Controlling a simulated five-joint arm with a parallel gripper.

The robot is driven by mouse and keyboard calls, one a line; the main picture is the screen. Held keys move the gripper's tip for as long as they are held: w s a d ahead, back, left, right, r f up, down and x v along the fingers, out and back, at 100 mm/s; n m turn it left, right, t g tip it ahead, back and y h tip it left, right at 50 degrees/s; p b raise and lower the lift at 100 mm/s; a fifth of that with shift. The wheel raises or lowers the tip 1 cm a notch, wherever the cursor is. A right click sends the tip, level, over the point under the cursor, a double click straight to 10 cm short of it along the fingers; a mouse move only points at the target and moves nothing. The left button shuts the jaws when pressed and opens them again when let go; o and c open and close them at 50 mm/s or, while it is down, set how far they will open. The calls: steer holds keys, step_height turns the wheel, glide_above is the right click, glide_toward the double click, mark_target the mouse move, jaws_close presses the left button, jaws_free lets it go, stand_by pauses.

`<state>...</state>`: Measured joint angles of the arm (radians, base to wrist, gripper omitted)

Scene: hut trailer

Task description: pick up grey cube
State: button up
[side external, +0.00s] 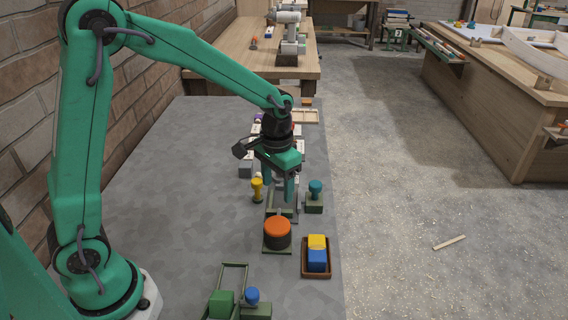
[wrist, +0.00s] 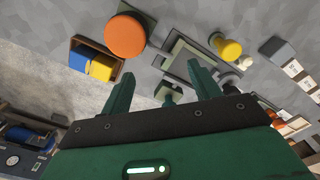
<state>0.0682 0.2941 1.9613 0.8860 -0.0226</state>
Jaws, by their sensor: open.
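The grey cube (side external: 246,171) stands on the grey table, left of my gripper and beside some white pieces in the side view. It also shows in the wrist view at the upper right (wrist: 277,50). My gripper (side external: 278,188) is open, with its fingers pointing down above a green frame. In the wrist view my gripper's fingers (wrist: 206,50) are apart with nothing held between them. The cube is off to the side of the fingers, not between them.
A yellow peg-like piece (side external: 257,189) stands close left of the fingers, and a teal-topped piece (side external: 315,190) close right. An orange-topped cylinder (side external: 277,230) and a brown tray (side external: 304,268) with yellow and blue blocks are nearer. The table's left side (side external: 165,200) is clear.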

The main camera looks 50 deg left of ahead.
steer(key=w+a+f+n, duration=0.1)
steer(key=w+a+n, duration=0.35)
steer(key=a, duration=0.55)
steer(key=n, duration=0.5)
glide_above(245, 164)
steer(key=shift+w+a+f, duration=0.2)
steer(key=shift+w+f, duration=0.2)
steer(key=shift+f, duration=0.4)
steer(key=shift+s+d+f, duration=0.1)
steer(key=shift+s+f, duration=0.05)
steer(key=shift+f, duration=1.8)
steer(key=shift+s+d+f, duration=0.1)
steer(key=shift+s+f, duration=0.05)
steer(key=shift+f, duration=1.8)
steer(key=c, duration=1.1)
steer(key=shift+o, duration=0.2)
steer(key=shift+r, duration=0.15)
